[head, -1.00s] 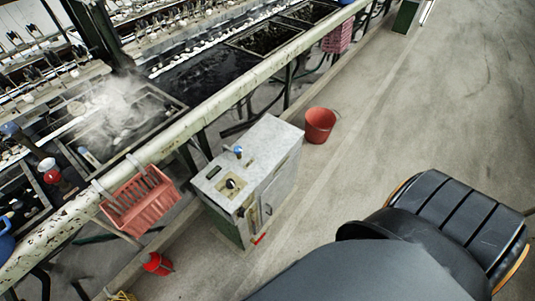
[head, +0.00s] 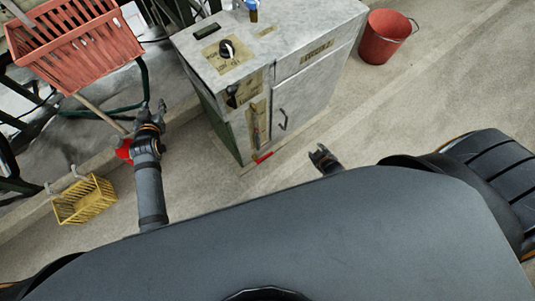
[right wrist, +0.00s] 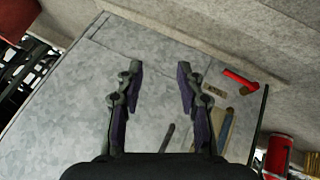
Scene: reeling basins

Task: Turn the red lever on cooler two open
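The cooler is a grey metal cabinet (head: 305,110) in the middle of the head view; I cannot read its number. A red lever (head: 263,157) sits low on its front, near the floor. The lever also shows right of the fingers in the right wrist view (right wrist: 239,80), lying slantwise. My right gripper (head: 321,157) is right of the lever and apart from it. In the right wrist view its fingers (right wrist: 160,88) are spread, facing the cabinet door with nothing between them. My left gripper (head: 152,108) is left of the cabinet, its fingers apart and empty.
A red crate (head: 75,45) hangs at upper left, and a yellow basket (head: 84,200) is below it. A small red object (head: 124,150) is partly behind my left gripper. A red bucket (head: 384,38) stands right of the cabinet. The floor in front is mostly clear.

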